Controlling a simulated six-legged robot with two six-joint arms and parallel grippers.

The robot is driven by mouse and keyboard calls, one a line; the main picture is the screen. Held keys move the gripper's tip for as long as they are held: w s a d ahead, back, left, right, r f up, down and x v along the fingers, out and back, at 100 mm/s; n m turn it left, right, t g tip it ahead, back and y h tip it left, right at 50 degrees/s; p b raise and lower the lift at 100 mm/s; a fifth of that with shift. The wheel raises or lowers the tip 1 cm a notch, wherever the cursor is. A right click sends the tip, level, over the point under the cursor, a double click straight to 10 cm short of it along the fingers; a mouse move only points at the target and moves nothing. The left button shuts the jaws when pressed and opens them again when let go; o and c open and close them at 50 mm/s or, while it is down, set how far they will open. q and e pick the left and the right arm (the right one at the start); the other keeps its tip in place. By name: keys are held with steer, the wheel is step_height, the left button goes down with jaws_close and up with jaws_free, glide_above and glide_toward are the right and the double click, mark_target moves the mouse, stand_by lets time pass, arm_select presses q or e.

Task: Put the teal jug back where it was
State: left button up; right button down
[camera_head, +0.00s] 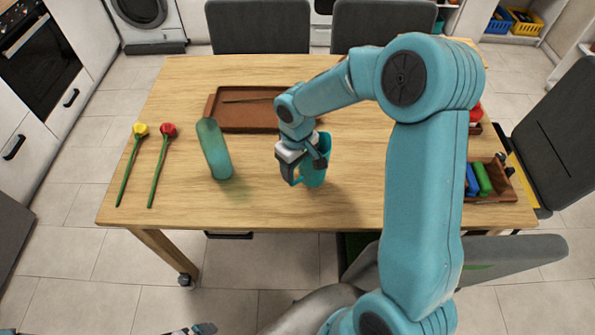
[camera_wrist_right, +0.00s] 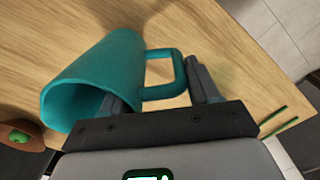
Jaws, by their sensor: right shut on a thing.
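The teal jug (camera_head: 316,174) is over the front middle of the wooden table (camera_head: 260,205). My right gripper (camera_head: 292,176) is shut on its handle, on the jug's left side. In the right wrist view the jug (camera_wrist_right: 95,75) shows its open mouth toward the lower left, and its handle lies between the two fingers (camera_wrist_right: 165,90). I cannot tell whether its base touches the table. A piece of my left gripper (camera_head: 195,329) shows at the bottom edge, with its jaws unclear.
A brown tray (camera_head: 225,119) lies behind the jug. A tall green-teal vessel (camera_head: 214,150) stands left of it. A yellow rose (camera_head: 140,130) and a red rose (camera_head: 168,131) lie further left. A wooden box (camera_head: 492,196) with blue and green things is at right.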

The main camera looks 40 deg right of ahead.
mark_target(297, 180)
step_height(297, 180, down, 3)
steer(key=shift+r, duration=0.2)
steer(key=shift+w+f, duration=0.1)
steer(key=shift+f, duration=0.1)
steer(key=shift+f, duration=0.15)
steer(key=shift+c, duration=1.3)
jaws_free()
